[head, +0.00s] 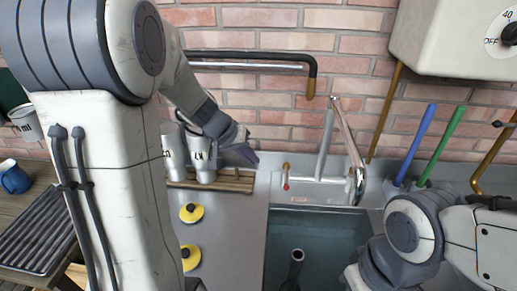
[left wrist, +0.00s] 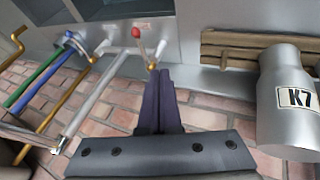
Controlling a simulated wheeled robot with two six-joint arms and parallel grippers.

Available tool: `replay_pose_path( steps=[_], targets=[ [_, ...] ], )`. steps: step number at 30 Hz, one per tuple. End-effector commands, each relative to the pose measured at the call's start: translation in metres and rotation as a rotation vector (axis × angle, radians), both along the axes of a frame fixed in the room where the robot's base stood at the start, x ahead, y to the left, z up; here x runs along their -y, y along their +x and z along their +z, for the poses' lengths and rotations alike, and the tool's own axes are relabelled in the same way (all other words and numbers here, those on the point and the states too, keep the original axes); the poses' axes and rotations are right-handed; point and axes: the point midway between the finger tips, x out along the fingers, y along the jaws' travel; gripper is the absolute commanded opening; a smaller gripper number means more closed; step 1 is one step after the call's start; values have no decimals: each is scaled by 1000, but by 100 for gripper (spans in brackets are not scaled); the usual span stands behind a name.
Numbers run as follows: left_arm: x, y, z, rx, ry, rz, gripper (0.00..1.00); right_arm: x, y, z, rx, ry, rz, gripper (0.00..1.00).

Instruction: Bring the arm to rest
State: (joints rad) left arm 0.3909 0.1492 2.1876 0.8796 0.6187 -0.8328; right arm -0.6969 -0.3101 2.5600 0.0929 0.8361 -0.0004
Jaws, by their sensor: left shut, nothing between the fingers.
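My left gripper (head: 243,154) is shut and empty, just to the right of the metal churns and above the wooden slatted rack (head: 236,183). It also shows in the left wrist view (left wrist: 158,85), its two dark fingers pressed together. One churn (head: 203,162) stands on the rack next to another churn (head: 173,150), partly hidden by my left arm. In the left wrist view a churn labelled K7 (left wrist: 285,105) is to the right of the fingers, apart from them. My right arm comes in at the lower right; its gripper is not in view.
A sink (head: 315,240) with a tall tap (head: 345,135) lies right of the rack. Blue and green handles (head: 440,145) lean at the right. A blue mug (head: 14,178) stands left.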

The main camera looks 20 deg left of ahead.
Motion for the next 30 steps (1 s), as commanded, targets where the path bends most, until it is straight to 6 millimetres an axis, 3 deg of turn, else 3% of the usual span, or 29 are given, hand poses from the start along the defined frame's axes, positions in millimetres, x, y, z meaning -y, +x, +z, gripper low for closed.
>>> replay_pose_path(
  steps=[6, 8, 11, 15, 19, 24, 30],
  targets=[
    [5, -3, 3, -4, 1, -14, 0, 0, 0, 0, 0, 0, 0, 0],
    [20, -8, 3, -16, 2, -47, 0, 0, 0, 0, 0, 0, 0, 0],
    [64, -27, 4, -59, 11, -155, 0, 0, 0, 0, 0, 0, 0, 0],
    [139, -85, 3, -155, 61, -372, 0, 0, 0, 0, 0, 0, 0, 0],
    [183, -151, -1, -236, 149, -563, 0, 0, 0, 0, 0, 0, 0, 0],
    [199, -221, -7, -290, 293, -753, 0, 0, 0, 0, 0, 0, 0, 0],
    [195, -257, -11, -297, 406, -856, 0, 0, 0, 0, 0, 0, 0, 0]
  ],
)
